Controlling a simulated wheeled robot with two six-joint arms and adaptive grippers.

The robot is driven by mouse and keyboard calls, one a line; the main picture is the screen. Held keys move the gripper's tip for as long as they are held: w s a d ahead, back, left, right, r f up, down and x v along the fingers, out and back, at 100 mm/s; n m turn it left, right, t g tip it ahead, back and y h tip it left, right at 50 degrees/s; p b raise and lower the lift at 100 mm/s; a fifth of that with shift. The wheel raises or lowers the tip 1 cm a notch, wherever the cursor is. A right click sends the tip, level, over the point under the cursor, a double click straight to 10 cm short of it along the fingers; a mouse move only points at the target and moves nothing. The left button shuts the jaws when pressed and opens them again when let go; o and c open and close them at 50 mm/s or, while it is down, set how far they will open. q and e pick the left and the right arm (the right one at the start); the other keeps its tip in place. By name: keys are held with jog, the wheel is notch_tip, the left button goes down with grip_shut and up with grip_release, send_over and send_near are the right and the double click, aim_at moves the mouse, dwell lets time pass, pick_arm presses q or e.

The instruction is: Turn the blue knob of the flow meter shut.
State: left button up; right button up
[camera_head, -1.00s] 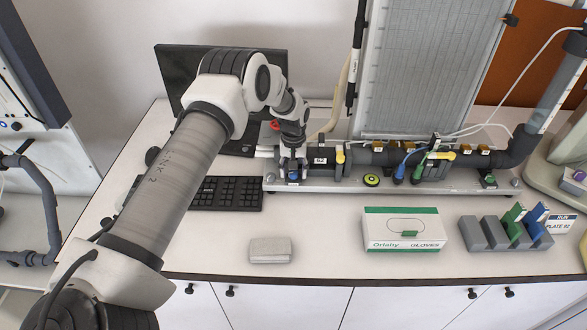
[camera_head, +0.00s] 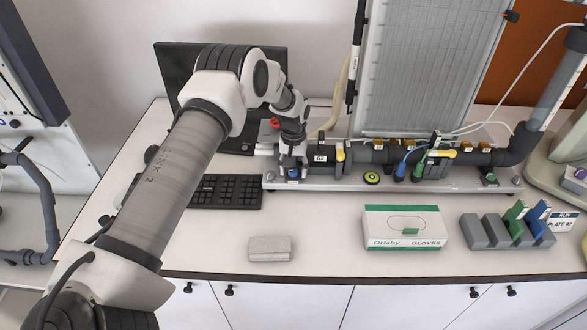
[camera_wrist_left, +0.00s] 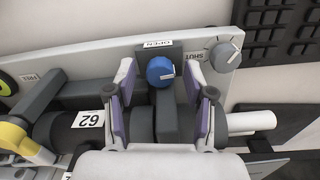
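The blue knob (camera_wrist_left: 160,71) sits on a dark grey block at the left end of the pipe rig. It also shows in the head view (camera_head: 293,173), partly behind the gripper. A pale line marks its face. An OPEN label (camera_wrist_left: 158,43) is above it and a SHUT label (camera_wrist_left: 194,56) is to its right in the wrist view. My left gripper (camera_wrist_left: 158,80) is open, with one purple-padded finger on each side of the knob and a gap at both sides. In the head view the left gripper (camera_head: 292,164) is over the knob. My right gripper is not in view.
A grey dial (camera_wrist_left: 225,49) is close to the right finger in the wrist view. The pipe rig (camera_head: 380,158) runs to the right. A keyboard (camera_head: 226,191), a gloves box (camera_head: 404,229) and a grey rack (camera_head: 480,233) are on the table. The front left of the table is mostly clear.

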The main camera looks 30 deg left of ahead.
aim_at(294, 170)
pick_arm(q)
jog(key=shift+r, duration=0.15)
notch_tip(294, 170, up, 12)
dwell(0.3)
jog(key=shift+w, duration=0.1)
